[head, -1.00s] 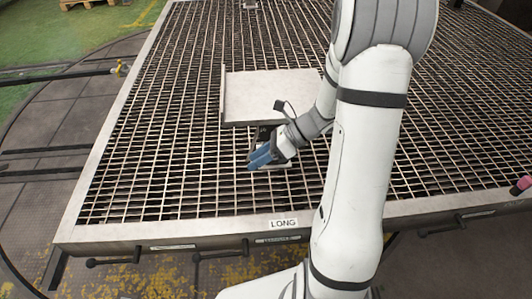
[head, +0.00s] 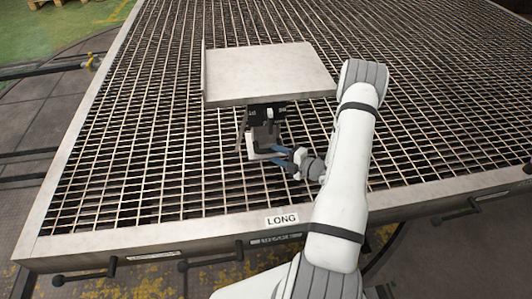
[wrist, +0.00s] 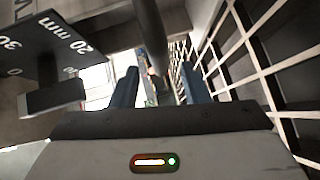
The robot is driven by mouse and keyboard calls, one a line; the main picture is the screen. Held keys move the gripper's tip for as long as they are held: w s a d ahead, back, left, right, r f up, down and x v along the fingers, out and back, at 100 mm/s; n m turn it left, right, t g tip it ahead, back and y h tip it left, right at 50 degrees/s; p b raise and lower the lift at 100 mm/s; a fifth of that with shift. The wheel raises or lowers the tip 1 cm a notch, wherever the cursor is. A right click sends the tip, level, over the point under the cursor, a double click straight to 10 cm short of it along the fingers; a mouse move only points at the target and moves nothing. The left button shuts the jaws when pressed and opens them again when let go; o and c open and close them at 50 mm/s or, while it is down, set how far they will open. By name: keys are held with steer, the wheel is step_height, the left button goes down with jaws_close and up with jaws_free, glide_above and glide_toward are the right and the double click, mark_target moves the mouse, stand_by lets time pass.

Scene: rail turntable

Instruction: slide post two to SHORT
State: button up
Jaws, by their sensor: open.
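A grey plate (head: 268,75) with a raised left edge stands above the grating. Below its front edge is a black fitting (head: 266,117) with small light markings, above a pale foot (head: 255,150). No number identifying post two is readable. My gripper (head: 277,155) is open, its blue fingers pointing left beside the lower part of this fitting. In the wrist view my gripper (wrist: 160,88) shows both fingers apart, with a dark round bar (wrist: 150,30) beyond and above the gap. A dark scale plate (wrist: 50,45) reads 30 and 20 mm. Contact cannot be told.
A LONG label (head: 282,219) sits on the front rim of the grating table (head: 150,240). A SHORT label is not in view. Several black handles (head: 85,274) stick out along the front. Open grating (head: 130,150) lies left of the fitting.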

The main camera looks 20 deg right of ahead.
mark_target(270, 152)
steer(key=b+x, duration=0.1)
steer(key=x, duration=0.4)
jaws_close()
stand_by(0.4)
steer(key=shift+s, duration=0.1)
